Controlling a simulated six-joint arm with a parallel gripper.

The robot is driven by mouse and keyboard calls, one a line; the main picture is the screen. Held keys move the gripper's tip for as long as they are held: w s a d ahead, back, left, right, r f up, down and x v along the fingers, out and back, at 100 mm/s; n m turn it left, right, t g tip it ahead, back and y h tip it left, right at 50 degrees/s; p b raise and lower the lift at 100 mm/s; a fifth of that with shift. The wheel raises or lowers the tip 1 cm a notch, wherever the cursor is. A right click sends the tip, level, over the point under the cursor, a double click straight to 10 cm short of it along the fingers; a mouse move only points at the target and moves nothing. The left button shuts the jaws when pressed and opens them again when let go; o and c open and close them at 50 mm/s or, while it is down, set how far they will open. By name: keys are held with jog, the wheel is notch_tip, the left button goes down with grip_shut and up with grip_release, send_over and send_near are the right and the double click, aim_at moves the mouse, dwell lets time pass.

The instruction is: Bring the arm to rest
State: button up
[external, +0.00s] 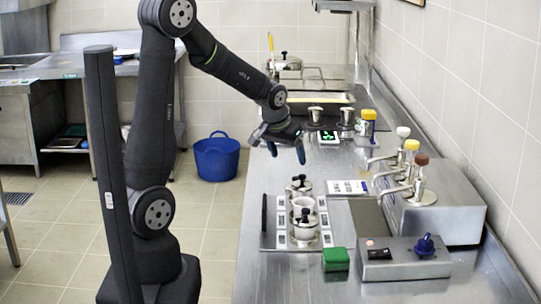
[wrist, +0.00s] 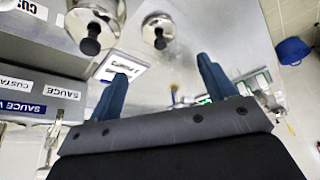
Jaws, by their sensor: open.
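My gripper (external: 286,153) hangs in the air above the steel counter (external: 222,262), behind the rack of white cups. Its two blue fingers point down and are spread apart with nothing between them. In the wrist view, my gripper (wrist: 160,75) shows both fingers apart and empty. My arm is raised and bent, reaching over the left side of the counter.
A rack (external: 268,240) holds several lidded cups below and in front of my gripper. A green block (external: 336,259), a switch box (external: 405,259) and a pump dispenser (external: 440,212) stand to the right. A blue basket (external: 217,158) sits on the floor.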

aim_at(295, 177)
jog(key=x, duration=1)
jog(key=shift+w+d+r, duration=0.1)
notch_tip(295, 177, up, 10)
jog(key=s+d+r+m+g+h, duration=0.1)
jog(key=s+r+m, duration=0.15)
jog(key=s, duration=0.85)
jog(key=s+r+m+g, duration=0.1)
jog(key=s+m, duration=0.3)
jog(key=s, duration=0.6)
jog(key=s+d+r+m+g+h, duration=0.1)
jog(key=s+r+m, duration=0.15)
jog(key=s, duration=0.85)
jog(key=w+f, duration=0.3)
jog(key=w, duration=0.3)
jog(key=shift+a+f, duration=0.25)
jog(key=shift+f, duration=0.05)
